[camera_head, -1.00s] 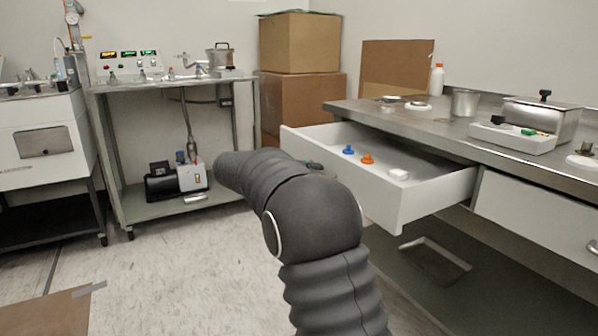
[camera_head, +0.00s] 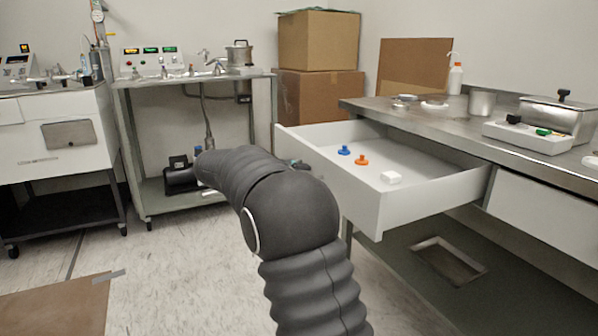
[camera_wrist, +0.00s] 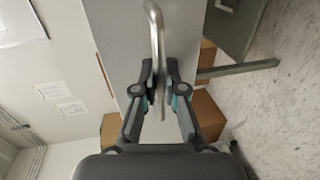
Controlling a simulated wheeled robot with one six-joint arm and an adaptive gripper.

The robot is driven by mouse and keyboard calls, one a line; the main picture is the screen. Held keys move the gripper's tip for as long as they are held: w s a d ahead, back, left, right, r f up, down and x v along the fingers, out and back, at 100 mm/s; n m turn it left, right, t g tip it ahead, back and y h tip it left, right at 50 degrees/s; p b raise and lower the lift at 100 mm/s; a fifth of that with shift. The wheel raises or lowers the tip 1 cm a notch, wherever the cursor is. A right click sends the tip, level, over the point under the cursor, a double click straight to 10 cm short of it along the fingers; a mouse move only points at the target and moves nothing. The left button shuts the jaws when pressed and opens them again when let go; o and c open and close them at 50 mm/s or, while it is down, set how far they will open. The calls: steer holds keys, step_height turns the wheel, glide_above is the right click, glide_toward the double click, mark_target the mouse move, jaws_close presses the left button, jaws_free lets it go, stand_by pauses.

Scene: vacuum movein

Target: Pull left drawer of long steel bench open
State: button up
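The long steel bench (camera_head: 395,108) stands at the right in the head view. Its left drawer (camera_head: 325,177) is pulled well out, with its white inside showing. In the wrist view the drawer's grey front panel (camera_wrist: 122,40) carries a bent metal bar handle (camera_wrist: 155,25). My gripper (camera_wrist: 160,78) has its two fingers closed in on either side of this handle and looks shut on it. In the head view my dark arm is in front of the drawer, and my gripper and the handle are hidden.
In the drawer lie a blue piece (camera_head: 344,150), an orange piece (camera_head: 362,160) and a white block (camera_head: 391,177). A steel cart (camera_head: 195,80) and cardboard boxes (camera_head: 318,42) stand behind. The floor (camera_head: 165,270) left of my arm is clear, apart from a brown sheet (camera_head: 55,312).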

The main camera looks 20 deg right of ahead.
steer(key=o, duration=0.4)
steer(key=shift+c, duration=0.2)
steer(key=shift+a, duration=0.1)
steer(key=v, duration=1.1)
steer(key=shift+a, duration=0.45)
